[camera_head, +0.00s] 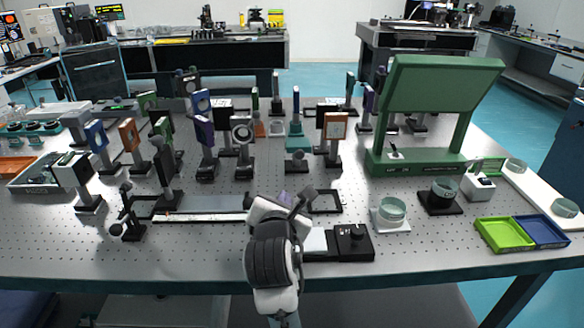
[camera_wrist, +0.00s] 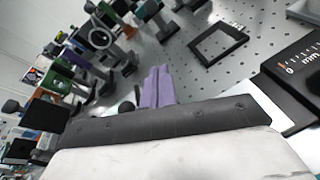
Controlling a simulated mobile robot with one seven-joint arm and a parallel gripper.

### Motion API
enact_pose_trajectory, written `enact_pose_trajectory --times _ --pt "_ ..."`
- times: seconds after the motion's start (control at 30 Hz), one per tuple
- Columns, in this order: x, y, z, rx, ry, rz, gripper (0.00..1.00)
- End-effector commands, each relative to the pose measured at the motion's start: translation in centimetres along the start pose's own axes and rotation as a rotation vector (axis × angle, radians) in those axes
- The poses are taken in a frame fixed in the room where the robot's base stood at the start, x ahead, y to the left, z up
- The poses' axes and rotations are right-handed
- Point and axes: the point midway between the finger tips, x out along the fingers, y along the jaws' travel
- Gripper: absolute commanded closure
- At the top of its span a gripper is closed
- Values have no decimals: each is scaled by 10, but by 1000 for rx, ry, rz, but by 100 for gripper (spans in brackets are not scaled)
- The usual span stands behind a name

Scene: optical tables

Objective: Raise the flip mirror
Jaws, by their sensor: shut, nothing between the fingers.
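My gripper (camera_wrist: 157,86) shows in the wrist view as two lavender fingers pressed together, with nothing between them. In the head view my gripper (camera_head: 290,196) is over the front middle of the table, partly hidden by my wrist. A small dark rounded part (camera_wrist: 127,107) lies just left of the fingers in the wrist view; I cannot tell whether they touch. A flat black open frame (camera_wrist: 218,42) lies on the table beyond the fingers; in the head view this frame (camera_head: 326,209) is right of my gripper. I cannot tell for certain which part is the flip mirror.
Several post-mounted optics, such as an orange-framed one (camera_head: 335,126), stand behind my gripper. A black box with a scale (camera_head: 353,242) is close on the right. A large green stand (camera_head: 440,100) is at the back right.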

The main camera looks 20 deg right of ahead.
Motion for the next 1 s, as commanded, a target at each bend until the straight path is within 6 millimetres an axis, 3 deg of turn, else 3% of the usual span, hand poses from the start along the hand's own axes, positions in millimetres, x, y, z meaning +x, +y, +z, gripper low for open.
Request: enact_pose_trajectory --times 0.27,0.7,0.8,1.0 --pt "14 1 1 1 1 0 100" --pt "103 1 2 0 2 0 100" --pt "104 2 23 1 -4 1 100" --pt "109 1 38 1 -2 1 100"
